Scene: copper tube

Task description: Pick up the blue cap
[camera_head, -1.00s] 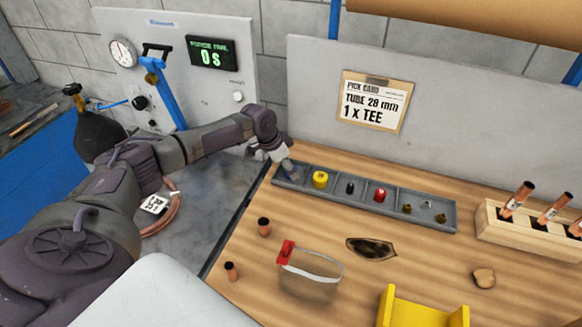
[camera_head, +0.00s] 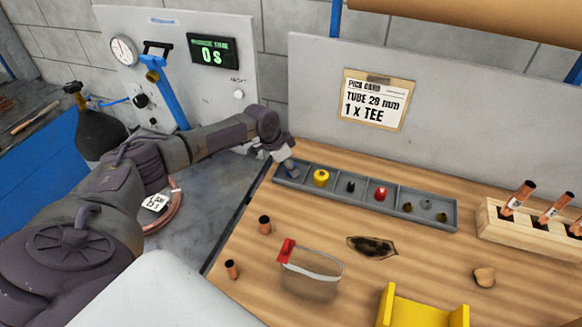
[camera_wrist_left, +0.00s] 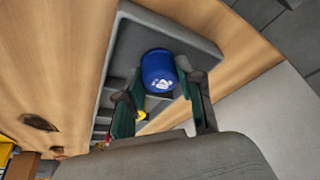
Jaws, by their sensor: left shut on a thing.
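The blue cap (camera_wrist_left: 158,67) shows in the left wrist view, round and with a white mark on top, at the end compartment of the grey tray. My left gripper (camera_wrist_left: 160,90) has its two fingers on either side of the cap and is shut on it. In the head view my left gripper (camera_head: 288,164) is at the left end of the grey parts tray (camera_head: 390,208), and the cap is mostly hidden there. I cannot tell whether the cap is clear of the tray floor. My right gripper is not in view.
The tray also holds a yellow cap (camera_head: 321,177), a black part (camera_head: 351,186), a red cap (camera_head: 380,193) and small brass-coloured parts. A wooden block with copper tubes (camera_head: 530,228) stands at right. A pressure panel (camera_head: 180,60) stands behind my left arm.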

